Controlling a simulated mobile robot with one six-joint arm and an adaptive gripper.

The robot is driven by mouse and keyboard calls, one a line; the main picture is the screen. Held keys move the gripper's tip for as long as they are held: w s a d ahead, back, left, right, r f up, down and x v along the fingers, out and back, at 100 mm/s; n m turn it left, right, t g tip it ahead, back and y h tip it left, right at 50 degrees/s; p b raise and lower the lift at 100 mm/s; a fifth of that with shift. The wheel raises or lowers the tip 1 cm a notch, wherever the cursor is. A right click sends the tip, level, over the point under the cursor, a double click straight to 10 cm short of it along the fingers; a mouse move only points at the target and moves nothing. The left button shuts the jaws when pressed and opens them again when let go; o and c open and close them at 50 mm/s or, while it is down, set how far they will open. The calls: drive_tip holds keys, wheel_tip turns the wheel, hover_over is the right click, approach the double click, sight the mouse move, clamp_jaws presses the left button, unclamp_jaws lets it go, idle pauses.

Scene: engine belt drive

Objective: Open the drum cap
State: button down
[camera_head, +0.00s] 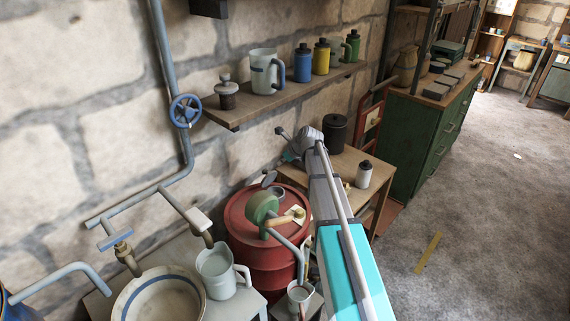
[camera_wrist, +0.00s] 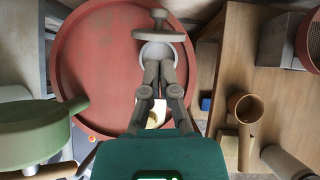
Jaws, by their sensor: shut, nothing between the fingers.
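The red drum (camera_head: 262,246) stands by the wall; its round top (camera_wrist: 95,70) fills much of the wrist view. The drum cap (camera_head: 269,177) is a grey disc at the far side of the top. It looks tilted up on edge, with its knob pointing away in the wrist view (camera_wrist: 160,36). A pale round patch, perhaps the opening, lies just below it. My gripper (camera_wrist: 159,54) is shut and empty, its fingertips over this patch and close to the cap. I cannot tell if they touch it. The fingers are not clear in the head view.
A green pump (camera_head: 262,207) with a wooden handle sits on the drum, left of my fingers in the wrist view. A wooden table (camera_head: 342,160) holds a dark jar (camera_head: 335,133) and a white bottle (camera_head: 364,174) at right. A shelf (camera_head: 240,115) runs along the wall.

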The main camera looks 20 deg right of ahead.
sight(266, 170)
drive_tip(key=shift+w+a+r+b+x, duration=0.15)
drive_tip(key=shift+b+x, duration=0.8)
drive_tip(key=shift+x, duration=0.55)
drive_tip(key=shift+w+a+r+b+x, duration=0.15)
drive_tip(key=shift+b+x, duration=0.8)
drive_tip(key=shift+x, duration=0.55)
drive_tip(key=shift+w+a+r+b+x, duration=0.15)
drive_tip(key=shift+b+x, duration=0.8)
drive_tip(key=shift+x, duration=0.6)
drive_tip(key=shift+d, duration=0.1)
